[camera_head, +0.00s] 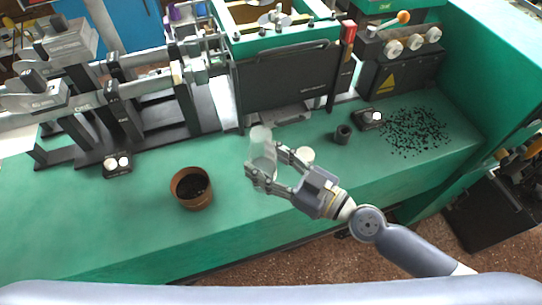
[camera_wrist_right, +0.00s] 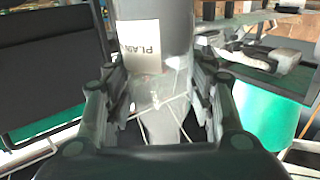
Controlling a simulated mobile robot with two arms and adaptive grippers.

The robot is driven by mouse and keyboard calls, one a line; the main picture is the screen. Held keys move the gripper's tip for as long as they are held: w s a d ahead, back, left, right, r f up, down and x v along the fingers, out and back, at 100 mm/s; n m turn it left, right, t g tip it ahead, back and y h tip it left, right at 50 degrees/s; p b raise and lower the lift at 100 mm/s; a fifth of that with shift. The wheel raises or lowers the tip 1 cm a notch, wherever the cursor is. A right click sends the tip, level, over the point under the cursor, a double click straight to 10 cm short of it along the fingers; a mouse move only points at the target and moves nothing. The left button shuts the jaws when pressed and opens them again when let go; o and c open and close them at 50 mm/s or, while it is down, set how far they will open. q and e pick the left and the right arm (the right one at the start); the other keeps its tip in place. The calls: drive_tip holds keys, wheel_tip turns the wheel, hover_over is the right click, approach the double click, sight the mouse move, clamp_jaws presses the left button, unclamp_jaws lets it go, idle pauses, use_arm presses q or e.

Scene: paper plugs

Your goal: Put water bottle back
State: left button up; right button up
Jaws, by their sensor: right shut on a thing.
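The water bottle (camera_head: 262,146) is a clear, upright cylinder above the green bench, near its middle. My right gripper (camera_head: 262,166) is shut on it, with one finger on each side. In the right wrist view the bottle (camera_wrist_right: 152,45) stands between the fingers (camera_wrist_right: 155,110) and carries a pale label with partly readable letters. Whether its base touches the bench is hard to tell. My left gripper is not in view.
A brown pot of dark material (camera_head: 191,188) stands left of the bottle. A pale round lid-like item (camera_head: 304,155) and a small dark cup (camera_head: 343,134) are to its right. Black pellets (camera_head: 415,131) lie farther right. Machines (camera_head: 285,78) line the back. The bench front is clear.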

drive_tip(key=w+d+f+b, duration=0.1)
drive_tip(key=w+f+b, duration=0.1)
drive_tip(key=w+f, duration=0.2)
drive_tip(key=shift+w+b, duration=0.3)
drive_tip(key=shift+w, duration=0.25)
drive_tip(key=shift+f, duration=0.15)
drive_tip(key=o, duration=0.9)
drive_tip(key=shift+o, duration=0.2)
